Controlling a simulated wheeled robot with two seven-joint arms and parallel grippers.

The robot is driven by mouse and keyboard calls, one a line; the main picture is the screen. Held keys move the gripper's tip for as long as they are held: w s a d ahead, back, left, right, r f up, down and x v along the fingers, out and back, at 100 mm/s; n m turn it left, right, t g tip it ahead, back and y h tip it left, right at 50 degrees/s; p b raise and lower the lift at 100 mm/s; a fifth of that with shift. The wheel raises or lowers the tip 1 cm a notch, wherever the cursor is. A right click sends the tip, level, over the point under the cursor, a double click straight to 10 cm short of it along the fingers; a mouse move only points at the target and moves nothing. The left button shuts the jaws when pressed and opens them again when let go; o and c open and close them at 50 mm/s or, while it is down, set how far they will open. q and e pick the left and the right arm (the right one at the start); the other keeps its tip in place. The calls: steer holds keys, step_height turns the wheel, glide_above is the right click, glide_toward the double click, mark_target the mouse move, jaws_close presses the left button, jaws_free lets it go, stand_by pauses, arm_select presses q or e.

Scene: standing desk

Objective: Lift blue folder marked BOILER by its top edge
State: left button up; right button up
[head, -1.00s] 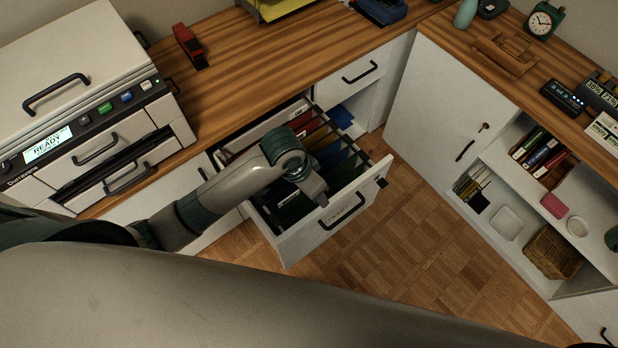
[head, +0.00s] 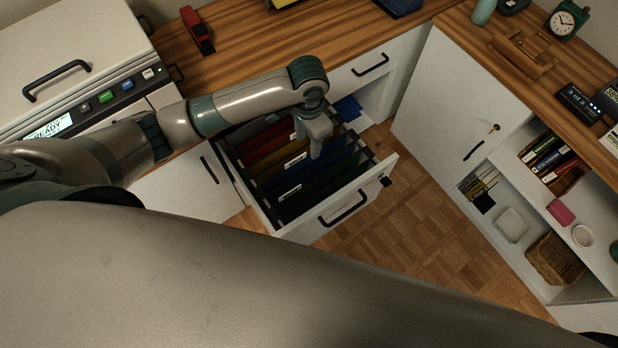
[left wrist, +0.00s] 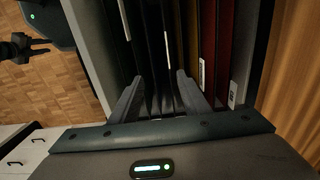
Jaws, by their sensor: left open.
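The open drawer (head: 345,200) holds several hanging folders in red, yellow, blue and green. Blue folders (head: 343,166) lie toward its front half, with small white labels too small to read, so I cannot tell which is marked BOILER. My left gripper (head: 316,153) points down over the folders and hides part of them. In the left wrist view its two fingers (left wrist: 160,98) are open, on either side of dark folder edges, with a white label strip (left wrist: 166,48) between them. Nothing is visibly gripped.
Right of the drawer are a white cabinet door (head: 460,100) and open shelves with a basket (head: 553,258). The parquet floor (head: 420,215) before the drawer is clear.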

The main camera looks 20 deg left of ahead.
arm_select(q)
steer(key=p, duration=0.2)
glide_toward(308, 162)
steer(key=f, duration=0.2)
steer(key=s+f, duration=0.1)
steer(key=f, duration=0.1)
steer(key=s+f, duration=0.1)
steer(key=f, duration=0.1)
steer(key=shift+d, duration=0.4)
steer(key=shift+r, duration=0.1)
steer(key=shift+f+p, duration=0.3)
steer(key=shift+f, duration=0.55)
step_height(308, 162, down, 4)
steer(key=shift+r, duration=0.25)
jaws_close()
